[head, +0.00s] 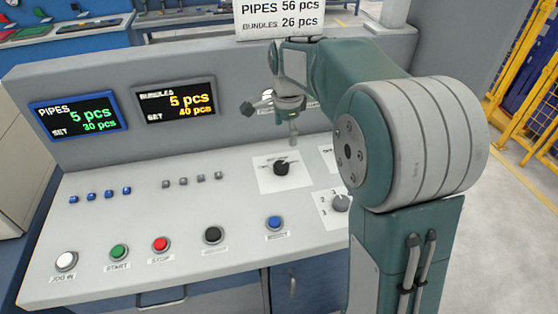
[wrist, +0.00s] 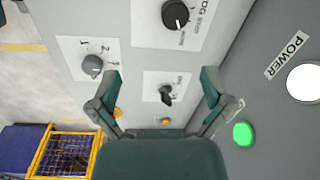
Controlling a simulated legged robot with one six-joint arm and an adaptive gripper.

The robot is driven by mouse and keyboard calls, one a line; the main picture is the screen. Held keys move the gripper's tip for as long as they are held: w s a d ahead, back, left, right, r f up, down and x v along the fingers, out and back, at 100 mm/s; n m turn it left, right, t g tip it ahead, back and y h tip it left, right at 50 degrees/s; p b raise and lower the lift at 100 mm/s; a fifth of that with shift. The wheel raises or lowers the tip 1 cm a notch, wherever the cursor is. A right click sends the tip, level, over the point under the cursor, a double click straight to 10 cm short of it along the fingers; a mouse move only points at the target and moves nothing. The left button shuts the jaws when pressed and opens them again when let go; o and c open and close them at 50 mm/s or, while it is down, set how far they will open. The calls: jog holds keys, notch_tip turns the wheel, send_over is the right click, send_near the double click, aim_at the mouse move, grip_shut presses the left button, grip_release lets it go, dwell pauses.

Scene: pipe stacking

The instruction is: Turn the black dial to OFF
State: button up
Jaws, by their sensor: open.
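In the wrist view, a small black dial (wrist: 166,94) sits on a white plate with small lettering that I cannot fully read. My gripper (wrist: 162,76) is open, with one finger on each side of this dial in the picture; I see no contact. A larger black dial (wrist: 175,14) is on another plate at the top. In the head view that larger dial (head: 281,168) sits on the console, and my gripper (head: 270,122) hangs above and behind it. The small dial's plate (head: 326,156) is mostly hidden behind my arm there.
A grey numbered dial (wrist: 92,66) is left of the small dial in the wrist view. A lit green button (wrist: 243,133) and a white button (wrist: 304,83) are at right. In the head view, several push buttons line the console's front, and two display screens (head: 78,115) stand behind.

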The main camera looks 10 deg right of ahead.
aim_at(281, 164)
jog(key=w+f+m, duration=0.1)
jog(key=f, duration=0.4)
jog(key=w+f, duration=0.1)
jog(key=f, duration=0.3)
jog(key=w+f+m, duration=0.1)
jog(key=f, duration=0.4)
jog(key=shift+w+d+f+m+g, duration=0.1)
jog(key=shift+w+f+m+g, duration=0.2)
jog(key=shift+w+g, duration=0.1)
jog(key=c, duration=1.1)
